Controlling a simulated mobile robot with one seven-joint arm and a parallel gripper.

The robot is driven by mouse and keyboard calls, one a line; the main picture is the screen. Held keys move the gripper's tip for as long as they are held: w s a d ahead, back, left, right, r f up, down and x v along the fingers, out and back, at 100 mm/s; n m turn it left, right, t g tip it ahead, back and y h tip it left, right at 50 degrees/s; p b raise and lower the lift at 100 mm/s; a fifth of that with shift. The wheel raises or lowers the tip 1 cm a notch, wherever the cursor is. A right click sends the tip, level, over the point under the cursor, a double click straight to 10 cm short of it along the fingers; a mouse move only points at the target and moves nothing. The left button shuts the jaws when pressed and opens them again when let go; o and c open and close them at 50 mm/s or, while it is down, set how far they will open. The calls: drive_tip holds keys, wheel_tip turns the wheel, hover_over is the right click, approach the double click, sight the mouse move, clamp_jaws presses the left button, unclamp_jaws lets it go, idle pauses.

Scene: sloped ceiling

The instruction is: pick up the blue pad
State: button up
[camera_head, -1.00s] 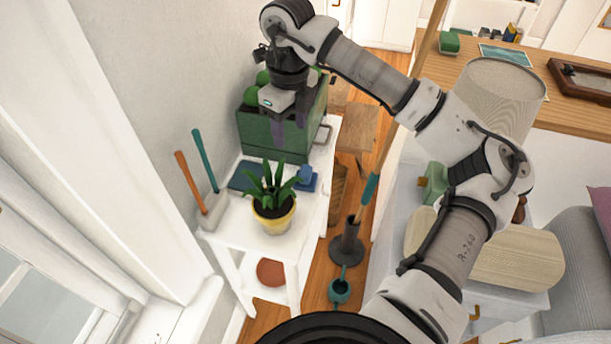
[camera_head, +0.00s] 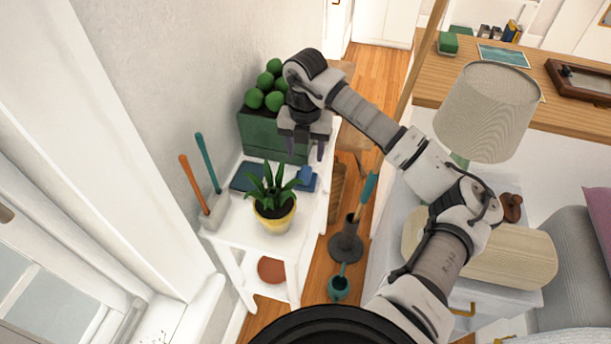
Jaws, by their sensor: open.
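On the white table (camera_head: 231,226), a flat dark blue piece (camera_head: 245,176) lies to the left behind the potted plant (camera_head: 273,205). A brighter blue piece (camera_head: 307,178) with a raised part lies to the right of the plant's leaves. The leaves hide the area between them, so I cannot tell whether they are one thing or which is the blue pad. My gripper (camera_head: 305,155) is open and empty, fingers pointing down. In the picture it is just above the brighter blue piece, in front of the green crate's right side. The height gap is unclear.
The green crate (camera_head: 258,135) holds several green balls (camera_head: 275,100) at the table's back. A holder with two handled tools (camera_head: 212,212) stands at the left by the wall. A dark stand (camera_head: 345,247) is on the floor at right.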

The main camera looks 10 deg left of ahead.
sight(305, 171)
drive_tip(key=shift+w+f+p, duration=0.1)
drive_tip(key=shift+f+p, duration=1)
drive_tip(key=shift+f, duration=2.3)
drive_tip(key=c, duration=1)
drive_tip(key=shift+c, duration=0.2)
drive_tip(key=shift+r, duration=0.1)
wheel_tip(305, 171, up, 20)
drive_tip(key=b, duration=0.4)
